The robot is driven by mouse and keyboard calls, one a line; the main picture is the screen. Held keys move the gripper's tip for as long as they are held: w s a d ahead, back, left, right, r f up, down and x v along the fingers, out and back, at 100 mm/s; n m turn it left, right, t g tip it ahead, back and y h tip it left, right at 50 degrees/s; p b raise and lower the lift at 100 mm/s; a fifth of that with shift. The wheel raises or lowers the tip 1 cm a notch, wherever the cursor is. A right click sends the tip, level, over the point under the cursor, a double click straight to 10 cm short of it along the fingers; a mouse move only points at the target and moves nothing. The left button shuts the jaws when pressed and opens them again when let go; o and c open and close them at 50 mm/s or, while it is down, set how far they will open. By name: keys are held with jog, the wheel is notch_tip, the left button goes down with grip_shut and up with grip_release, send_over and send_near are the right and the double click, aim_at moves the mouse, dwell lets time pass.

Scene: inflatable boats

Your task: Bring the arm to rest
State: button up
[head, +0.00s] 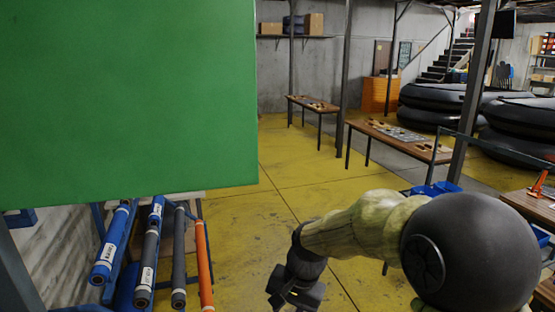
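My arm (365,228) reaches in from the lower right in the head view, with a large dark rounded joint and a mottled green-beige link. It extends left and bends down at a dark wrist. The end of my arm (292,291) is near the bottom edge, over the yellow floor. The fingertips are not clearly visible, so I cannot tell whether my gripper is open or shut, or whether it holds anything. It appears apart from the rolls on its left.
A big green panel (128,95) blocks the upper left. Below it, a rack holds blue (112,245), grey and orange rolls (203,265). Long wooden tables (398,139) and stacked black inflatable boats (440,105) stand behind. Another bench (530,205) is at right. Yellow floor (290,180) between is clear.

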jog(key=s+d+f+n+t+h+b, duration=0.1)
jog(key=s+d+f+n, duration=0.1)
jog(key=s+d+f, duration=0.2)
jog(key=s+d+f+n+t+h+b, duration=0.1)
jog(key=s+d+f, duration=0.3)
jog(key=d, duration=0.5)
jog(key=shift+s+d+f+n+h+b, duration=0.2)
jog(key=shift+s+f+n+h+b, duration=0.15)
jog(key=shift+s+n+b, duration=0.4)
jog(key=shift+s, duration=0.1)
jog(key=shift+s, duration=0.15)
jog(key=shift+a, duration=0.1)
